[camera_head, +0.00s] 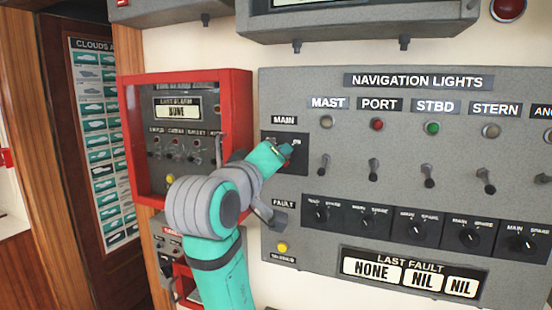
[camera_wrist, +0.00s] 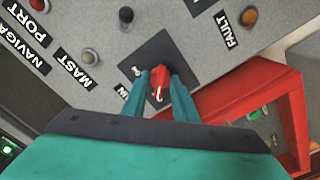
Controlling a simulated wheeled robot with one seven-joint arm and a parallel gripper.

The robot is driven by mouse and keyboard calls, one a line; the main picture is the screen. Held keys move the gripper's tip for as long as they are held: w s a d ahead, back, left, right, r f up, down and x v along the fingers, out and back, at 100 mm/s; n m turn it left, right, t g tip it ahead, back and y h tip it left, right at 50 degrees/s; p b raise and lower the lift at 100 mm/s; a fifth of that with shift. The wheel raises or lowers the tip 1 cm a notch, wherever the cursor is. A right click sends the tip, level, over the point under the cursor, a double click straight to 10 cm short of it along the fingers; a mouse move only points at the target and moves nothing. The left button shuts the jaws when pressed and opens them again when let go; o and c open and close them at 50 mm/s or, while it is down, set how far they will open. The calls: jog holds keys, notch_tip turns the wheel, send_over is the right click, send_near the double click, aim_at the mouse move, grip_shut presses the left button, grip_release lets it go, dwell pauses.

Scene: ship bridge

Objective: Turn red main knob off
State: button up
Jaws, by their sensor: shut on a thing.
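The red main knob (camera_wrist: 159,82) sits on a dark square plate (camera_wrist: 157,58) on the grey navigation lights panel. In the wrist view my gripper (camera_wrist: 159,82) has its two teal fingers on either side of the knob, closed on it. In the head view my gripper (camera_head: 287,153) reaches the plate under the MAIN label (camera_head: 284,120). There it hides most of the knob, and only a bit of red shows at the fingertips. Which marking the knob points to cannot be told clearly.
A red-framed alarm box (camera_head: 245,100) stands out from the wall just left of the panel, close to my arm. Toggle switches (camera_head: 373,170) line the panel to the right, with several black rotary knobs (camera_head: 367,218) below. A yellow button (camera_head: 282,248) is at lower left.

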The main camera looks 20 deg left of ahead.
jog(key=shift+a+r, duration=0.1)
jog(key=shift+r, duration=0.1)
jog(key=o, duration=1)
jog(key=shift+s, duration=0.1)
jog(key=shift+o, duration=0.2)
jog(key=shift+f, duration=0.1)
jog(key=s, duration=1)
jog(key=shift+s+a, duration=0.15)
jog(key=shift+s, duration=0.25)
jog(key=shift+w, duration=0.2)
